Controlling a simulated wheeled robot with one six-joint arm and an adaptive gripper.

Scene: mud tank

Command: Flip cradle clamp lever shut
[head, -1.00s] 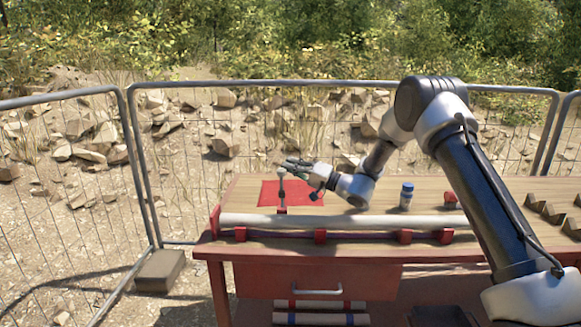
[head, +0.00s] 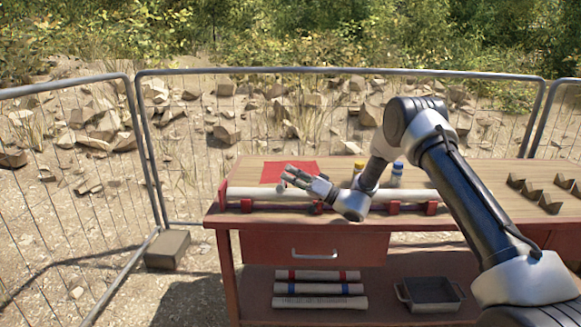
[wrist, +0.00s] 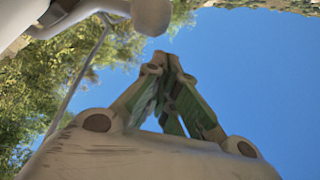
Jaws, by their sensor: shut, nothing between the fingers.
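The cradle is a row of red brackets (head: 246,205) along the front of the workbench, with a long pale pipe (head: 262,194) lying in it. My gripper (head: 286,178) is just above the left half of the pipe in the head view, its fingers pointing left. The clamp lever does not show upright there; my gripper and the pipe may hide it, so I cannot tell its position. In the wrist view my gripper (wrist: 172,62) has its fingers together with nothing between them. A pale blurred rod with a rounded end (wrist: 150,14) crosses the top left; I cannot tell what it is.
A red mat (head: 288,170) lies behind the pipe. A blue-capped bottle (head: 397,172) and a yellow-topped one (head: 359,168) stand near my forearm. Dark angled blocks (head: 534,188) sit at right. A wire fence (head: 200,150) runs behind the bench.

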